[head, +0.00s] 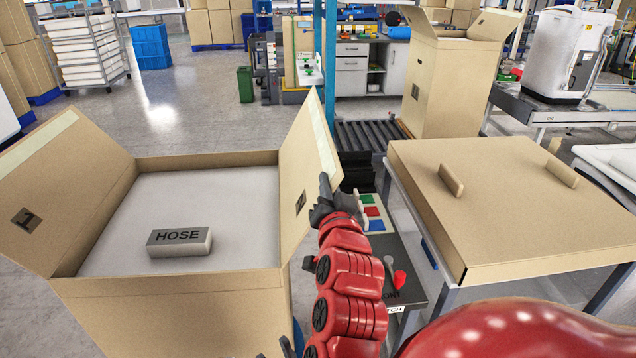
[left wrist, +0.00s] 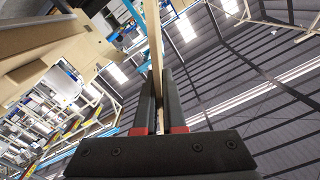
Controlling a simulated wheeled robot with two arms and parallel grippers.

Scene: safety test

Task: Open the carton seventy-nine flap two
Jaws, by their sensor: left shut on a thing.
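The open carton (head: 180,295) stands at the left in the head view. Its left flap, marked 1 (head: 55,185), leans outward. Its right flap (head: 302,165) stands up and tilts, with a dark mark too small to read for sure. My left gripper (head: 326,203) is shut on this right flap at its outer edge. In the left wrist view the flap's thin edge (left wrist: 155,45) runs between the two dark fingers. A dark tip at the bottom edge looks like my right gripper (head: 287,348), mostly out of frame.
A grey block marked HOSE (head: 179,241) lies on the white surface inside the carton. A flat cardboard lid with two handles (head: 500,195) lies on a table at the right.

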